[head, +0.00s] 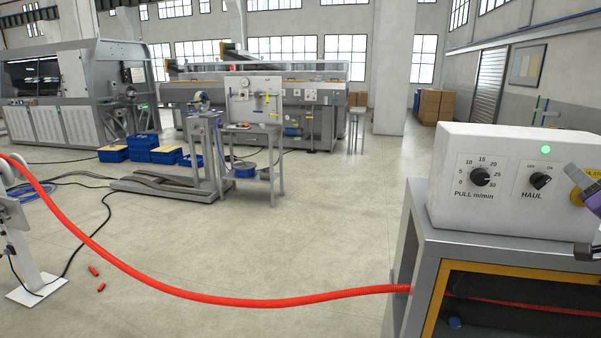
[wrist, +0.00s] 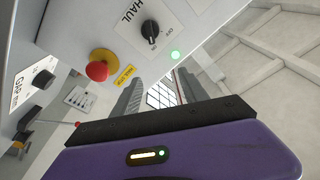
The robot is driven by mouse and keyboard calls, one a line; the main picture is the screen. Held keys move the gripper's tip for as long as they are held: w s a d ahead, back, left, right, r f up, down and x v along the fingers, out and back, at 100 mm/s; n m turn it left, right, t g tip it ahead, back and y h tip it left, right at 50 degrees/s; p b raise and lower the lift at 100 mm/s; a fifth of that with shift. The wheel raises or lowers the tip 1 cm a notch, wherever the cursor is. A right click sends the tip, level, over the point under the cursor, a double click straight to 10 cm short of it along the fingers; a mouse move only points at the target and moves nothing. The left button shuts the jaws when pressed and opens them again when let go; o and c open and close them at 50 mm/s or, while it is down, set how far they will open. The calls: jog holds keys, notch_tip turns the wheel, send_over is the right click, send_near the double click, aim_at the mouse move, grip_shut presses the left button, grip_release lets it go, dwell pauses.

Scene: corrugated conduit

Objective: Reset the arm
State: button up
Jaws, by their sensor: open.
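My gripper (wrist: 160,92) is open and empty in the wrist view, its two grey fingers apart with a window showing between them. In the head view only part of its purple body and grey parts shows at the right edge, in front of the white control box (head: 500,205). The black HAUL knob (head: 541,181) is on the box's front, with a lit green lamp (head: 545,149) above it. The knob also shows at the top of the wrist view (wrist: 151,30), apart from the fingers. The PULL dial (head: 480,177) is to its left.
A red mushroom button (wrist: 97,70) sticks out from the panel near the gripper. A red corrugated conduit (head: 255,302) sags across the floor space into the frame under the box. Two short red pieces (head: 94,271) lie on the floor. The middle floor is clear.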

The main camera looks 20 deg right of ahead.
jog(key=s+a+f+n+t+y, duration=0.1)
jog(key=s+a+f+n, duration=0.2)
jog(key=a+f, duration=0.55)
jog(key=s+a+f+n+t+y, duration=0.1)
jog(key=s+a+f+n, duration=0.3)
jog(key=a, duration=0.7)
jog(key=s+a+f+n+t+y, duration=0.1)
jog(key=s+a+f, duration=0.1)
jog(key=a+f, duration=0.7)
jog(key=s+a+f+n+g+y, duration=0.2)
jog(key=s+a+f+n+y, duration=0.1)
jog(key=s+a, duration=0.8)
jog(key=s+a+f+n+g+y, duration=0.1)
jog(key=s+a+f+n+y, duration=0.2)
jog(key=s+a, duration=0.8)
notch_tip(320, 180, down, 4)
jog(key=y, duration=0.2)
jog(key=shift+r+g+y, duration=0.2)
jog(key=shift+g+y, duration=0.2)
jog(key=shift+s, duration=0.1)
